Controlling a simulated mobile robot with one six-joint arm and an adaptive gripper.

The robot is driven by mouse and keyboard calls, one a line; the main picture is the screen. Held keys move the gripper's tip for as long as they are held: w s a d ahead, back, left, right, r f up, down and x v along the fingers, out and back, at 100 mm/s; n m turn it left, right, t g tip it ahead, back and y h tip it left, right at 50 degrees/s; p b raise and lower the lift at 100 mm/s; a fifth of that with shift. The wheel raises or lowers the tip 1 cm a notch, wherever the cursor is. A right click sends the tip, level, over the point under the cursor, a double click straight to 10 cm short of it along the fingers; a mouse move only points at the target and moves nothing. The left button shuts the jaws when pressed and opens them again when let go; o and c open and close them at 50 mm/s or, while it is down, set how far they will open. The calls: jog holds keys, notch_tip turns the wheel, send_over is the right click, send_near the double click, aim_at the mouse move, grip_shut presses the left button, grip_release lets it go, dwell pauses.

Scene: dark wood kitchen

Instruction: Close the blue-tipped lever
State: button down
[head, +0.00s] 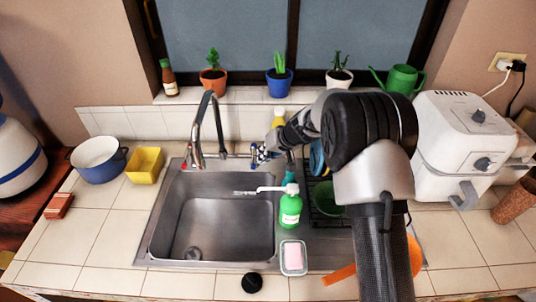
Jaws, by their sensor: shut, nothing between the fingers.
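The blue-tipped lever (254,161) is at the right of the tall metal faucet (215,110), behind the sink's back edge. It is small and partly hidden by my gripper, so its angle is hard to tell. My gripper (260,153) reaches in from the right, with its shut, empty fingers right at the lever. I cannot tell whether they touch it. A red-tipped lever (185,160) stands at the faucet's left.
The steel sink (225,225) is empty. A green soap bottle (290,210) with a white pump stands at its right rim, near a pink soap dish (293,257). A yellow bottle (279,118) stands behind my gripper. A dish rack (325,215) is under my arm.

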jog(key=shift+s+a+b, duration=0.2)
jog(key=shift+a+b, duration=0.35)
jog(key=shift+b, duration=0.25)
